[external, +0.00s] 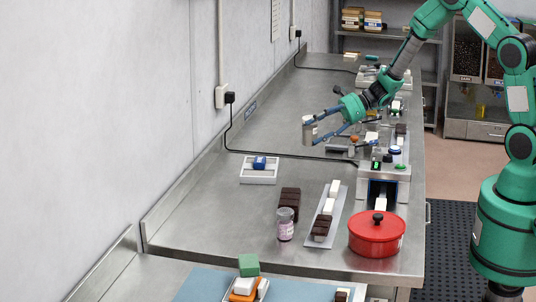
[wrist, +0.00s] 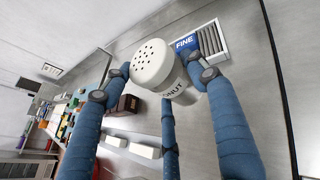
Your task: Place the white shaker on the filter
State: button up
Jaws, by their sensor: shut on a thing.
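The white shaker (external: 308,131) is held in the air above the bench by my gripper (external: 318,128). In the wrist view the shaker (wrist: 154,62) shows a white lid with several holes and a label ending in "NUT". My gripper (wrist: 166,78) is shut around its sides with blue fingers. The filter (external: 246,178) is a pale square frame with a blue block on the bench, left of and nearer than the shaker. In the wrist view the filter (wrist: 222,28) shows a slatted grille and a blue "FINE" label, partly hidden behind the shaker and a finger.
The steel bench (external: 205,212) is clear around the filter. Dark chocolate blocks (external: 290,197), a glass jar (external: 285,224), a tray with bars (external: 338,208) and a red pot (external: 377,236) stand nearer. A button machine (external: 382,172) is at right. A black cable (external: 270,154) runs behind the filter.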

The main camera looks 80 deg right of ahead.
jog(key=a+m, duration=0.1)
jog(key=a, duration=0.7)
jog(key=shift+w+t+h, duration=0.3)
jog(key=shift+w+h, duration=0.1)
jog(key=shift+w, duration=0.1)
send_over(264, 160)
jog(key=shift+f+b, duration=0.45)
jog(key=shift+f, duration=0.2)
jog(key=shift+f, duration=0.1)
jog(key=shift+f+b, duration=0.35)
jog(key=shift+f, duration=1.35)
jog(key=shift+f, duration=0.15)
jog(key=o, duration=1.3)
jog(key=shift+c, duration=0.2)
